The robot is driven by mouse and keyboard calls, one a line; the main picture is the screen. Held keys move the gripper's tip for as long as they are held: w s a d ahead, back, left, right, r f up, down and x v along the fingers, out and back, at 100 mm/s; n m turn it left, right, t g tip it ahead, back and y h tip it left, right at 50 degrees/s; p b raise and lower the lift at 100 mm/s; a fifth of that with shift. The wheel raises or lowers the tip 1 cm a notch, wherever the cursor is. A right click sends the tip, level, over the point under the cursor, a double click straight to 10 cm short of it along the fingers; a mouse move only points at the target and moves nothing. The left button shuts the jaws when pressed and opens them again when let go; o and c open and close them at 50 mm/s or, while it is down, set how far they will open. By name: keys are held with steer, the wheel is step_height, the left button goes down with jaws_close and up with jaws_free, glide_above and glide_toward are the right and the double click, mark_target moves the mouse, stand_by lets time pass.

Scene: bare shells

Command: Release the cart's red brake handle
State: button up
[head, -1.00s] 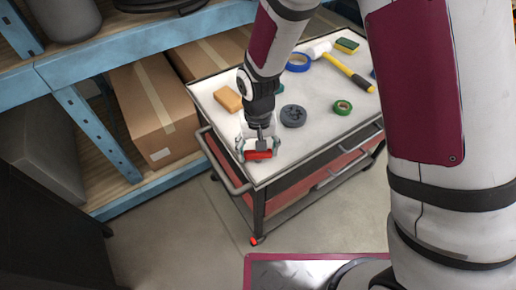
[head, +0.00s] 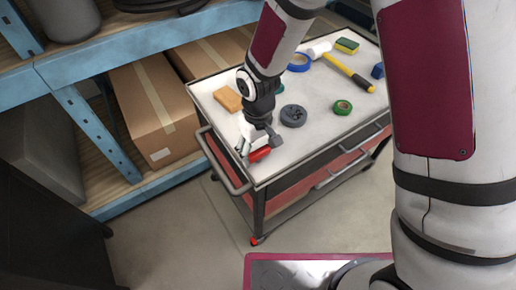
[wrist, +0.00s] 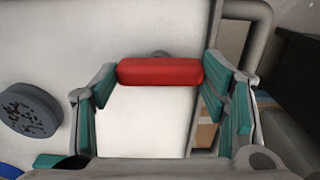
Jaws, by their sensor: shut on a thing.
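The red brake handle (head: 260,155) is at the near left corner of the cart's (head: 300,162) white top, by the grey push bar. My gripper (head: 257,149) is over that corner, shut on the handle. In the wrist view the handle (wrist: 160,72) is a red bar spanning between the two teal-padded fingers, one at each end. In the head view the handle lies slanted, its right end higher. What it is mounted on is mostly hidden.
On the cart top are an orange-brown block (head: 228,98), a grey round piece (head: 293,116), green tape (head: 342,107), blue tape (head: 299,62), a yellow-handled hammer (head: 349,74) and a sponge (head: 346,46). Shelving with cardboard boxes (head: 152,112) stands close at left.

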mark_target(258, 152)
steer(key=o, duration=1.1)
steer(key=shift+o, duration=0.2)
steer(key=shift+r, duration=0.1)
step_height(258, 152, up, 12)
